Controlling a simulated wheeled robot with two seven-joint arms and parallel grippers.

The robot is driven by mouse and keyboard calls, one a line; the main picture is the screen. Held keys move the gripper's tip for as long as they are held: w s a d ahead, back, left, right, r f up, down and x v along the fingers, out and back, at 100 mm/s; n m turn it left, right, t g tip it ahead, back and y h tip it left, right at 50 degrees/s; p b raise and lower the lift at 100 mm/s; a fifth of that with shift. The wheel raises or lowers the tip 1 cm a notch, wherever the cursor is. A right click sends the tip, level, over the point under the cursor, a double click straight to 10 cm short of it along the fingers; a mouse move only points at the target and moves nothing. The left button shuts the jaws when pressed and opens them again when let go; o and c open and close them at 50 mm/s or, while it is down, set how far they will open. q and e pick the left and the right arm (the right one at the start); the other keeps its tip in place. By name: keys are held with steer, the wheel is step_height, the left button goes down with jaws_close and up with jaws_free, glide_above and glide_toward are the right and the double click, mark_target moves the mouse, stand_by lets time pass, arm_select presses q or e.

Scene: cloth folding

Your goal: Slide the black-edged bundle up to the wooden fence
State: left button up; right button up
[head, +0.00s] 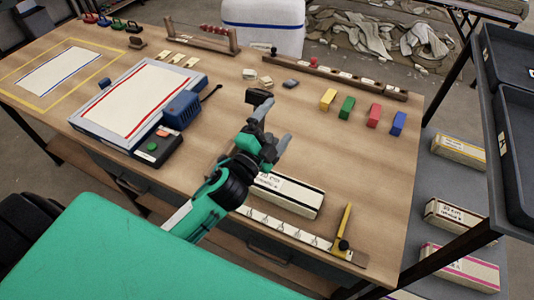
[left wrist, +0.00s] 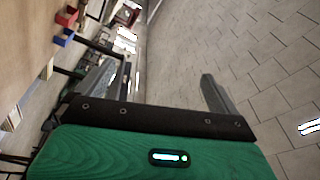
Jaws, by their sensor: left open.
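The black-edged bundle (head: 288,194) is a long white packet with dark edges, lying flat near the front of the table. Part of its left end is hidden behind my left arm. A long low wooden rail (head: 340,77) with white labels, which looks like the wooden fence, runs along the back right of the table, well apart from the bundle. My left gripper (head: 277,120) is above the table, between the bundle and the rail. Its fingers stand apart and empty, as the left wrist view (left wrist: 158,95) also shows. My right gripper is not in view.
Yellow, green, red and blue blocks (head: 347,108) stand before the rail. A marked strip (head: 300,237) with a yellow arm (head: 346,222) lies along the front edge. A framed board (head: 140,98) is at left. Shelves with bundles (head: 458,152) stand at right. Wood right of the gripper is clear.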

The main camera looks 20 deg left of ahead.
arm_select(q)
steer(key=s+d+r+m+g+h, duration=0.25)
steer(key=d+m+g+h, duration=0.45)
steer(key=m, duration=0.6)
steer(key=s+d+r+m+g+h, duration=0.1)
steer(key=d+r+m+g+h, duration=0.4)
steer(key=m+h, duration=0.55)
step_height(320, 180, down, 9)
steer(key=s+m+g+y, duration=0.1)
steer(key=m+g+y, duration=0.5)
steer(key=m, duration=0.5)
steer(key=w+a+f+m+g+y, duration=0.1)
steer(key=w+a+f+m+y, duration=0.1)
steer(key=a+f+m+y, duration=0.2)
steer(key=a+f+y, duration=0.3)
steer(key=a+y, duration=0.3)
steer(key=a, duration=0.3)
steer(key=shift+f+g, duration=0.2)
steer(key=shift+g, duration=0.1)
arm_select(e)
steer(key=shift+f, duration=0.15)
arm_select(q)
steer(key=shift+w+m+y, duration=0.1)
steer(key=shift+m+y, duration=0.15)
